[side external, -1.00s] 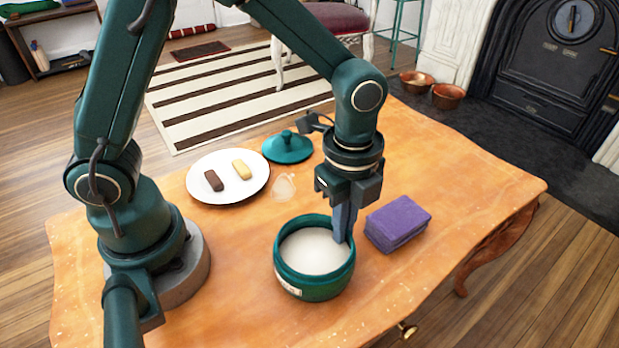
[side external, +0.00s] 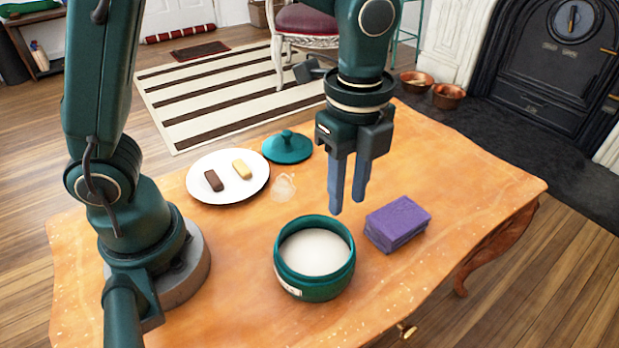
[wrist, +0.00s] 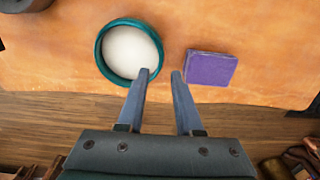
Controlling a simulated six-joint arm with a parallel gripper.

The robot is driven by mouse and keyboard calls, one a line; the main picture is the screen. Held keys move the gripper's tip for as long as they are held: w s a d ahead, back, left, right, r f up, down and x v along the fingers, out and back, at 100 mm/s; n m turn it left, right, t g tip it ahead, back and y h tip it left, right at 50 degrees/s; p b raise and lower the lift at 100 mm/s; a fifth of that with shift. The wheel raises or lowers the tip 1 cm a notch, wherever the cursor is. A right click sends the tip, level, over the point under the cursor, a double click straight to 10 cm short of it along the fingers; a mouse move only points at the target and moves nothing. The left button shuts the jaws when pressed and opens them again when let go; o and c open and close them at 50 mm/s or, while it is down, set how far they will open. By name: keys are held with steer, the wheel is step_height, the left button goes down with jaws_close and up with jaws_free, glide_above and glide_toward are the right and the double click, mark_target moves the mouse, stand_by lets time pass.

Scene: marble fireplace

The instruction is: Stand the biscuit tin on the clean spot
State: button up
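The biscuit tin (side external: 287,272) is a round teal pot, open at the top with a pale inside, standing upright near the table's front edge. It also shows in the wrist view (wrist: 101,65). Its teal lid (side external: 287,148) with a knob lies behind the plate's right side. A whitish smudge (side external: 283,187) marks the table between plate and tin; I cannot make out a separate clean spot. My gripper (side external: 348,208) is open and empty, raised above the table behind and right of the tin. In the wrist view its fingers (wrist: 161,74) are apart, seen over the gap between tin and purple block.
A purple block or stack of cloths (side external: 398,222) lies right of the tin. A white plate (side external: 215,166) holds a dark biscuit (side external: 213,181) and a yellow one (side external: 242,170). The orange wooden table (side external: 470,190) is clear at the right.

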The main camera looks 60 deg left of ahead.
steer(key=s+a+r+n+t, duration=0.2)
steer(key=s+a+r+n, duration=0.25)
steer(key=r+n, duration=0.3)
steer(key=s+a+f+n+t, duration=0.2)
steer(key=s+a+n+t, duration=0.1)
steer(key=n, duration=0.7)
steer(key=shift+s+a+f+t, duration=0.3)
steer(key=shift+s+a+f, duration=0.05)
steer(key=shift+s+a, duration=0.4)
